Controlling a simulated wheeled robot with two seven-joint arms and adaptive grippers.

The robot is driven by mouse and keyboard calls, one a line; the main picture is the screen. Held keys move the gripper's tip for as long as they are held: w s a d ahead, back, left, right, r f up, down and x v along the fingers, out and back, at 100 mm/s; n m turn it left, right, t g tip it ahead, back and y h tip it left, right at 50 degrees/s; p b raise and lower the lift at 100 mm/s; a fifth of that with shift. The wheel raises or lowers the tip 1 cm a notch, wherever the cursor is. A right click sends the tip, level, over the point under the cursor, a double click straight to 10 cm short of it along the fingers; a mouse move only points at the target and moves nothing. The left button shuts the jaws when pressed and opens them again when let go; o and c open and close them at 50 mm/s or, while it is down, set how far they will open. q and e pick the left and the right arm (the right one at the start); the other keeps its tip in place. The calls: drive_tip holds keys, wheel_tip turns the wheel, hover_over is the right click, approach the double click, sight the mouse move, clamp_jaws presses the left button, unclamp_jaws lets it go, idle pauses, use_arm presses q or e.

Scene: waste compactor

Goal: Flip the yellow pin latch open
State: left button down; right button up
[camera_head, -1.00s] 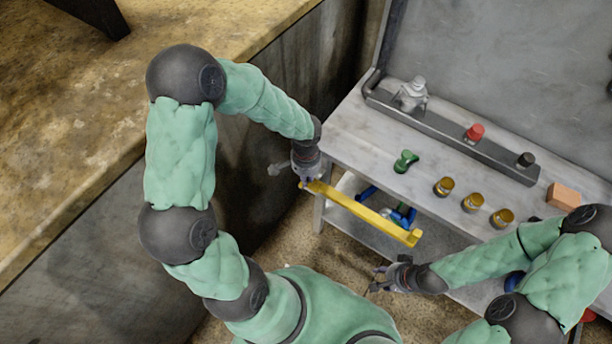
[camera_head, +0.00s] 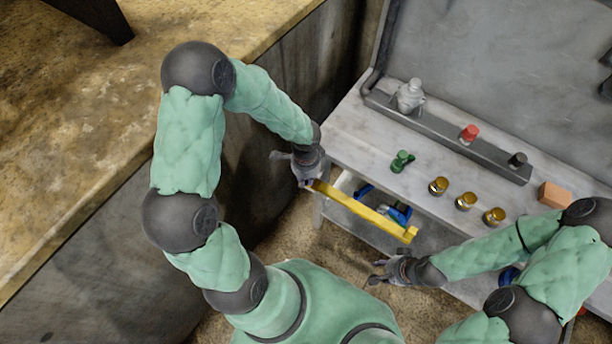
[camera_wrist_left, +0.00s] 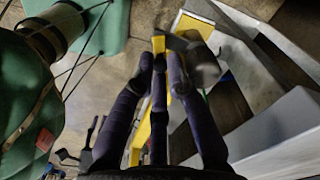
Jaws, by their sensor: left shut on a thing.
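A long yellow bar (camera_head: 362,209), which I take for the yellow latch, runs slantwise along the front of the bench, below its top. My left gripper (camera_head: 309,181) is at its left end and shut on it. In the left wrist view, the dark fingers of the left gripper (camera_wrist_left: 160,68) close around the yellow bar (camera_wrist_left: 158,45), and parts of it show between and beside them. No separate pin can be made out. My right gripper (camera_head: 379,272) is open and empty, below the bar's right end and apart from it.
The grey bench top (camera_head: 355,135) carries a green piece (camera_head: 402,161), several brass cylinders (camera_head: 466,201) and an orange block (camera_head: 552,194). A dark rail (camera_head: 440,134) behind holds a red knob (camera_head: 469,132). Blue-handled items (camera_head: 398,213) lie behind the bar. A stained wall ledge (camera_head: 80,170) is at left.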

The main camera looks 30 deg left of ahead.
idle(0.3)
use_arm(q)
drive_tip(key=c, duration=1.3)
unclamp_jaws()
drive_tip(key=shift+o, duration=0.2)
drive_tip(key=shift+w, duration=0.1)
